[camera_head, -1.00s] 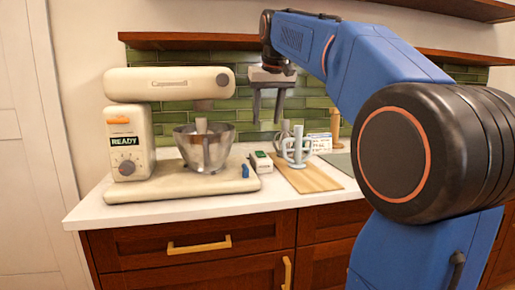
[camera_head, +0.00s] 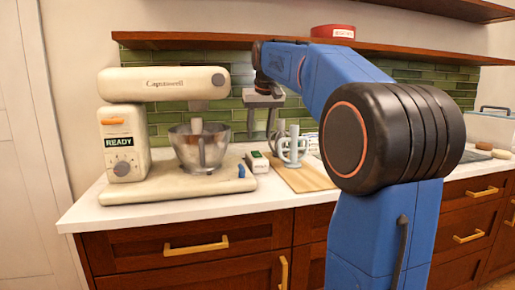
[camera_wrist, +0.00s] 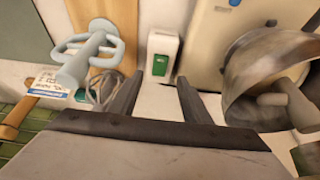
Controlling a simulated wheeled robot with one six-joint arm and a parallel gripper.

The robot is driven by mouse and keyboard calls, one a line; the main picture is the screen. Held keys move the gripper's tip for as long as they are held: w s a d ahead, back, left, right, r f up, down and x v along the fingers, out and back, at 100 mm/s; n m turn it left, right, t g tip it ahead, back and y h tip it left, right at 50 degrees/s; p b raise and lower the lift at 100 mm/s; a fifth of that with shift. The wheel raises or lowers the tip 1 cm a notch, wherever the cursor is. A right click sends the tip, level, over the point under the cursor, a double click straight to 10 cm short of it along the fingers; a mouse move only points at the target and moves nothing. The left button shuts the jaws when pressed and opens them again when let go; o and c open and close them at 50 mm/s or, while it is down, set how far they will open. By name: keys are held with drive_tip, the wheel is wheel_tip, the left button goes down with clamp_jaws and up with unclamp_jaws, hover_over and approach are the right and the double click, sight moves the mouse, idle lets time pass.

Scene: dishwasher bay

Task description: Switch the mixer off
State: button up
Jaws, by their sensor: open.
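The cream stand mixer (camera_head: 124,136) stands at the left of the counter. Its display (camera_head: 119,142) reads READY, with a round dial (camera_head: 122,168) below and an orange lever (camera_head: 113,121) above. Its head is level over a metal bowl (camera_head: 203,148), which shows at the right in the wrist view (camera_wrist: 248,75). A blue knob (camera_head: 241,171) sits on the base's right end. My gripper (camera_head: 262,136) is open and empty, pointing down above the counter right of the bowl. A small white box with a green face (camera_head: 257,162) lies below it, between the fingers in the wrist view (camera_wrist: 160,54).
A wooden shelf (camera_head: 215,42) with a red tin (camera_head: 332,31) runs above the arm. Clear counter lies along the front edge.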

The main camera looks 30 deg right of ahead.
sight(257, 153)
drive_tip(key=x, duration=0.7)
drive_tip(key=shift+w+f, duration=0.1)
drive_tip(key=shift+f, duration=0.15)
